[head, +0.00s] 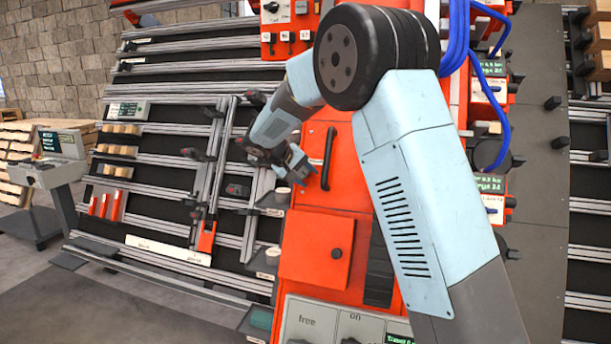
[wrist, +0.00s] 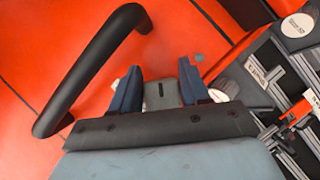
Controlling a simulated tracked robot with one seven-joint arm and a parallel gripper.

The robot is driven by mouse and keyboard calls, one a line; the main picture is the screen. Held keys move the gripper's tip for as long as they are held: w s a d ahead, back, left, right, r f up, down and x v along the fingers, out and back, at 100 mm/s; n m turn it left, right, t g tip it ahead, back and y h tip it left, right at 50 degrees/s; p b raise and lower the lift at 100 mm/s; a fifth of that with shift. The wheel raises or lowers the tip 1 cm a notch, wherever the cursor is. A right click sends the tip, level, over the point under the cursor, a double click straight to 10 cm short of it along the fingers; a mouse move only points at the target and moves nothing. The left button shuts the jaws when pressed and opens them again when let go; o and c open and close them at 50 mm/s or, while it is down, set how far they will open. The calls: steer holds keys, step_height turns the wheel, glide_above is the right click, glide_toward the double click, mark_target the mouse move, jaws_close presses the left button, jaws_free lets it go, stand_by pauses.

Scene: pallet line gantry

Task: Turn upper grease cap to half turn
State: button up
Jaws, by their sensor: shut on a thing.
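My gripper (wrist: 162,92) is at the orange panel, just beside its black handle. Its two blue fingers are shut on a pale grey cap (wrist: 160,94) with a short dark mark on its face, which I take to be the upper grease cap. The mark runs roughly up and down in the wrist view. Pale patches show outside both fingers, but the lower part of the cap is hidden by my gripper. In the head view my gripper (head: 298,165) covers the cap, and no writing on it can be read.
The black bar handle (wrist: 90,70) stands out from the orange panel (wrist: 30,60) close to my gripper; it also shows in the head view (head: 328,158). White round pieces (head: 282,190) sit on dark brackets by the panel's left edge. Slanted rails (head: 150,185) lie further left.

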steer(key=m+y, duration=0.2)
steer(key=m, duration=0.1)
steer(key=f+m, duration=0.1)
steer(key=shift+s+a+y, duration=0.1)
steer(key=shift+a+y, duration=0.2)
steer(key=shift+y, duration=0.1)
steer(key=shift+a+m+y, duration=0.2)
steer(key=shift+m+y, duration=0.4)
steer(key=shift+m, duration=0.45)
steer(key=shift+a+m+y, duration=0.15)
steer(key=shift+m+y, duration=0.45)
steer(key=shift+m, duration=0.45)
steer(key=shift+t, duration=0.3)
steer(key=shift+r, duration=0.1)
steer(key=o, duration=1)
steer(key=shift+w, duration=0.2)
steer(key=shift+c, duration=0.2)
steer(key=v, duration=1.3)
steer(key=shift+r, duration=0.35)
